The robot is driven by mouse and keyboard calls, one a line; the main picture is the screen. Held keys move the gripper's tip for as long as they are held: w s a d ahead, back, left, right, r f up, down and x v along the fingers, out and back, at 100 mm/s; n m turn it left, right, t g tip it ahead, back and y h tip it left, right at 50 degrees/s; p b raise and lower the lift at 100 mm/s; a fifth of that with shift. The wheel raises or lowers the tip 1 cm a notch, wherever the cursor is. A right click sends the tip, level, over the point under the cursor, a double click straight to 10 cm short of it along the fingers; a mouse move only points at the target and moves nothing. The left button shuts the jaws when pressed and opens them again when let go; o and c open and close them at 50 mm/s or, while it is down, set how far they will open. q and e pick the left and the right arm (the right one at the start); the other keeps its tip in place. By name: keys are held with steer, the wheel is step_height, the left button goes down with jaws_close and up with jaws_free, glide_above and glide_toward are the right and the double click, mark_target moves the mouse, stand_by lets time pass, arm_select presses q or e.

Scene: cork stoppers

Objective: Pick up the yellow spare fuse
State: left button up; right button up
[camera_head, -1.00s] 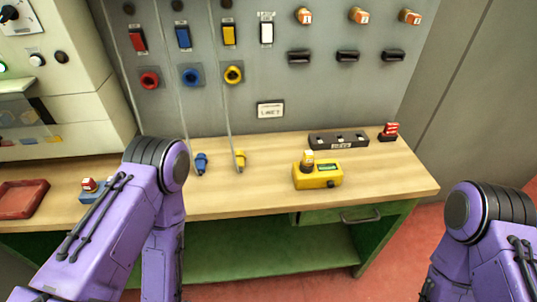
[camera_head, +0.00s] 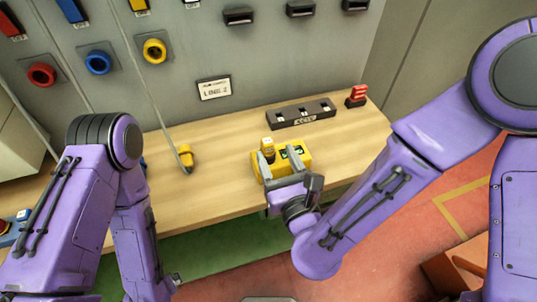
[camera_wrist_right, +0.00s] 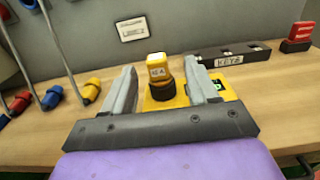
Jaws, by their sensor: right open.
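The yellow spare fuse (camera_head: 268,149) has a pale label on its front and a dark base. It stands upright on the yellow tester box (camera_head: 308,158) on the bench. In the right wrist view the fuse (camera_wrist_right: 157,72) shows between the fingers, its label reading about "10 A". My right gripper (camera_head: 280,163) is open at the front of the tester box, with its fingers pointing toward the fuse. In the right wrist view the open fingers (camera_wrist_right: 161,75) stand to either side of the fuse, with visible gaps. My left arm is at the left; its gripper does not show.
Behind the tester lies a dark "KEYS" rack (camera_head: 301,113), with a red block (camera_head: 356,96) at its right. A yellow plug (camera_head: 185,156) on a cable lies to the left. The grey panel (camera_head: 260,60) rises behind. Bare bench (camera_head: 215,185) lies between plug and tester.

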mark_target(265, 139)
steer(key=p+x, duration=0.1)
steer(key=x, duration=0.1)
steer(key=p+x, duration=0.1)
steer(key=x, duration=0.4)
steer(key=shift+a+f+p, duration=0.15)
steer(key=shift+a+p, duration=0.2)
steer(key=shift+p, duration=0.05)
steer(key=shift+w+f, duration=0.1)
steer(key=c, duration=1)
